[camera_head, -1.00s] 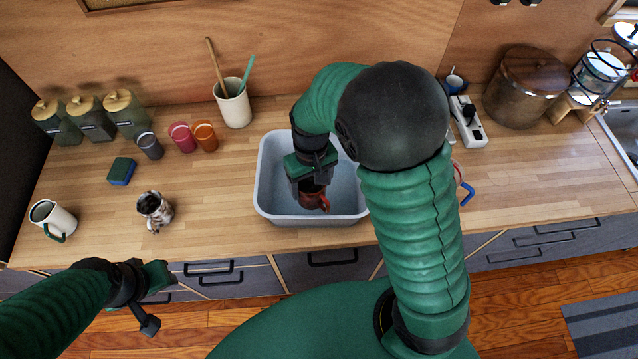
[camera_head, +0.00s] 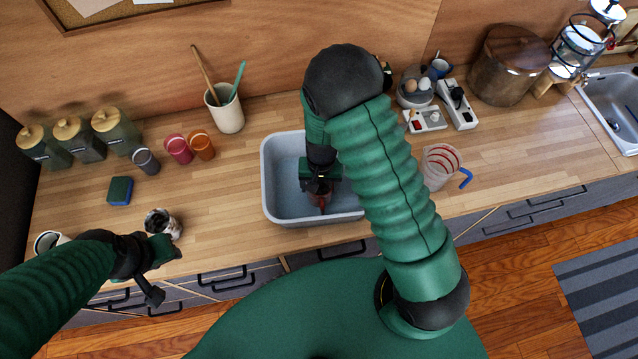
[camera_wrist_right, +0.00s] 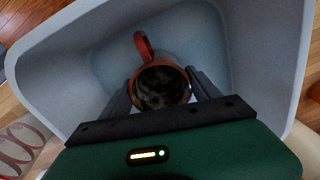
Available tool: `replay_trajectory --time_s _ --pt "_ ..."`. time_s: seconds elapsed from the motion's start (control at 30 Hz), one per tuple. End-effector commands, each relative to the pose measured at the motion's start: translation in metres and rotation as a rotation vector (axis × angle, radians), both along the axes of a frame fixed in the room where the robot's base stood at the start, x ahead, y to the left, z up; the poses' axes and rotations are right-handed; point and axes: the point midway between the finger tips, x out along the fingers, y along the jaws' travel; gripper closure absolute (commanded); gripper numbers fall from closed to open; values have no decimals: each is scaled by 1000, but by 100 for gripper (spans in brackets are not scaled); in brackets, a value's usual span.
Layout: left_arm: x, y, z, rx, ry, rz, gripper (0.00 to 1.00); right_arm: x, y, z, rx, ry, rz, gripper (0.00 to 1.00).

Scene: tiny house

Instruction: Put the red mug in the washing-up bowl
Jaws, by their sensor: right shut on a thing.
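The red mug (camera_head: 322,200) is inside the washing-up bowl (camera_head: 273,178), a pale grey tub on the wooden counter. In the right wrist view the mug (camera_wrist_right: 161,87) shows its dark inside and its handle pointing away, with the bowl's wall (camera_wrist_right: 50,75) around it. My right gripper (camera_head: 320,187) reaches down into the bowl and is shut on the mug. Whether the mug touches the bowl's floor I cannot tell. My left gripper (camera_head: 165,268) hangs empty at the counter's front edge on the left; its jaw gap is not clear.
A patterned mug (camera_head: 163,223) stands close to my left gripper. A sponge (camera_head: 120,190), small cups (camera_head: 178,148) and a utensil pot (camera_head: 225,110) stand left of the bowl. A measuring jug (camera_head: 441,165) and power strips (camera_head: 457,104) are to its right.

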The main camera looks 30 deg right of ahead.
Motion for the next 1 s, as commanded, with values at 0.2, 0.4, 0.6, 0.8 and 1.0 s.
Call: replay_trajectory --time_s 0.2,0.4,0.6,0.8,1.0 --pt "0 0 0 0 0 0 65 2 1 -3 -1 -2 1 84" --pt "0 0 0 0 0 0 65 1 1 -2 -1 -2 1 7" --pt "0 0 0 0 0 0 65 1 1 -2 0 -1 1 7" --pt "0 0 -4 0 0 0 65 3 1 13 -1 -6 2 7" --pt "0 0 -11 0 0 0 65 2 1 63 0 -9 4 7"
